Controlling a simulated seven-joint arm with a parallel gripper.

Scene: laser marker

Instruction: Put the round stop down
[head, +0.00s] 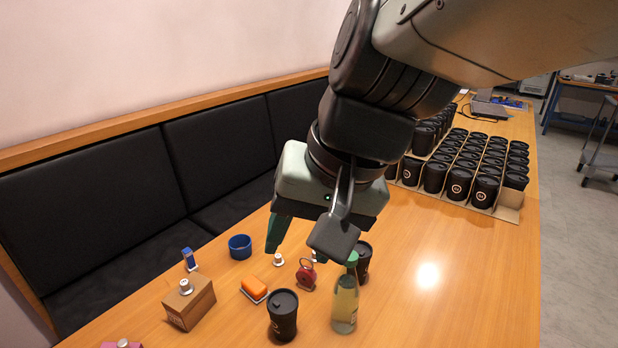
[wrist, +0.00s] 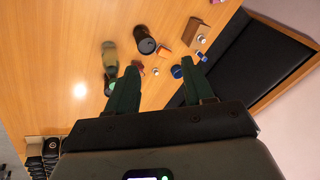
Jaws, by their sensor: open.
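A small round pale stop (head: 278,260) stands on the wooden table, with a wider base and a narrower top. In the wrist view the stop (wrist: 156,71) appears between the fingertips, apart from both. My gripper (head: 298,248) is open and empty above the table, with its teal fingers spread and pointing down. Both fingers also show in the wrist view (wrist: 159,67). Similar round metal-looking pieces sit on a brown box (head: 190,305) and on a pink block (head: 122,344) at the front left.
Close around are a blue bowl (head: 240,246), an orange sponge (head: 254,288), a red round item (head: 306,275), a black cup (head: 283,315) and a bottle (head: 345,303). Another dark cup (head: 363,262) is behind the bottle. Many black cups (head: 459,184) fill trays at the back. The table's right side is clear.

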